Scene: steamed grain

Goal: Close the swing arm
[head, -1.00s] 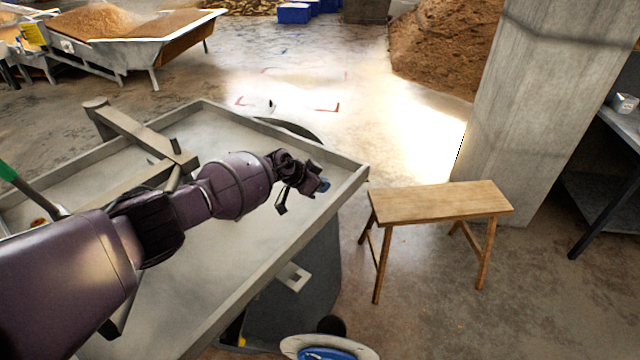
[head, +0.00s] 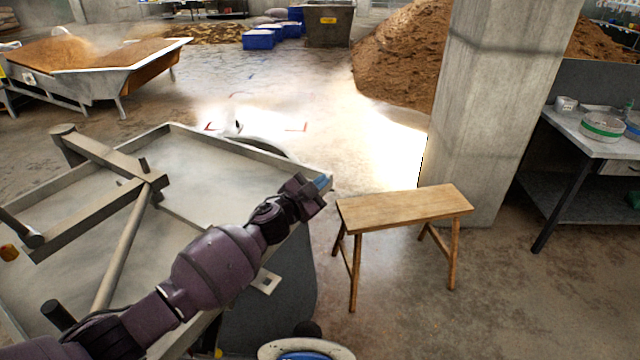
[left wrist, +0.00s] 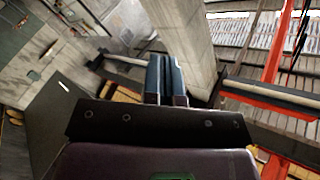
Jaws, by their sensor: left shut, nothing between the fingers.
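The grey swing arm (head: 112,158) lies over the left part of a wide, shallow metal tray (head: 245,142) in the head view. Its beam runs from a post at the far left rim to a joint near the tray's middle, where further bars branch off towards me. My left gripper (head: 321,182) is at the tray's right corner, well to the right of the swing arm and apart from it. Its blue fingertips are together with nothing between them, as the left wrist view (left wrist: 165,78) also shows. My right gripper is not in view.
A wooden stool (head: 403,207) stands just right of the tray. Behind it is a concrete pillar (head: 490,120), with a metal workbench (head: 590,135) at the right. A grain-filled trolley (head: 150,68) stands at the back left. The floor beyond the tray is open.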

